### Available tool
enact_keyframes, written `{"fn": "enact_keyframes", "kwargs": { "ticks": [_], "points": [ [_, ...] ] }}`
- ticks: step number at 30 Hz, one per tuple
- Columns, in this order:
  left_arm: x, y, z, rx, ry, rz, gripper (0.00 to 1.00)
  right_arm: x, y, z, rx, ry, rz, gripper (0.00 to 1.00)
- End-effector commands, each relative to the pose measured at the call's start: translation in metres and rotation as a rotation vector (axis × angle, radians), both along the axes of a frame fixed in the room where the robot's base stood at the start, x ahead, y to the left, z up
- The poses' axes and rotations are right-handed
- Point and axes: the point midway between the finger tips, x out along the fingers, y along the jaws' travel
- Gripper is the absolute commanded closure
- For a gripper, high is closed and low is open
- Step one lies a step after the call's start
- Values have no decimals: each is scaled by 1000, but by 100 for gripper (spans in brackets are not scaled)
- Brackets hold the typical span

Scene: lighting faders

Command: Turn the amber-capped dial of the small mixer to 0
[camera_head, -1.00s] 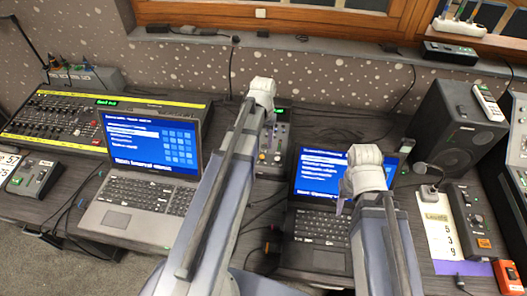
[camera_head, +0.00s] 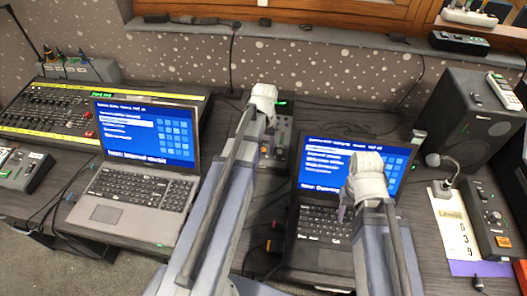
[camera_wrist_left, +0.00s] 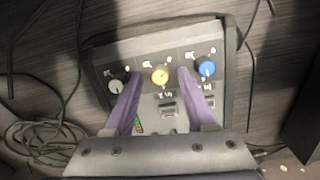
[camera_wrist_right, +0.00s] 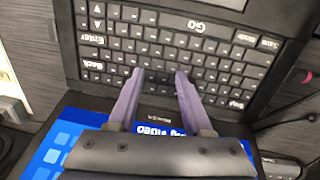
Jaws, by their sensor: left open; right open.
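The small mixer (camera_head: 277,148) stands between the two laptops, mostly hidden behind my left arm in the head view. In the left wrist view its panel (camera_wrist_left: 150,100) shows a row of three dials: a white or grey one (camera_wrist_left: 116,86), the amber-capped dial (camera_wrist_left: 160,76) in the middle and a blue one (camera_wrist_left: 207,68). My left gripper (camera_wrist_left: 160,72) is open, its two purple fingers on either side of the amber-capped dial; I cannot tell if they touch it. My right gripper (camera_wrist_right: 157,75) is open and empty above the right laptop's keyboard (camera_wrist_right: 190,50).
The left laptop (camera_head: 140,180) and right laptop (camera_head: 310,235) flank the mixer. A large lighting desk (camera_head: 40,125) is at far left, a black speaker (camera_head: 465,115) and microphone (camera_head: 447,170) at right. Loose cables lie around the mixer.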

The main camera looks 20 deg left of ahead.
Motion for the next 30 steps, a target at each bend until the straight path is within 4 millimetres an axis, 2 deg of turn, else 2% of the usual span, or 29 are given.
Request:
{"fn": "enact_keyframes", "kwargs": {
  "ticks": [8, 22, 30],
  "points": [
    [0, 0, -1, 0, 0, 0, 45, 0, 0, -1, 0, 0, 0, 50],
    [0, 0, -1, 0, 0, 0, 98, 0, 0, -1, 0, 0, 0, 50],
    [0, 0, -1, 0, 0, 0, 100, 0, 0, -1, 0, 0, 0, 50]
  ]
}}
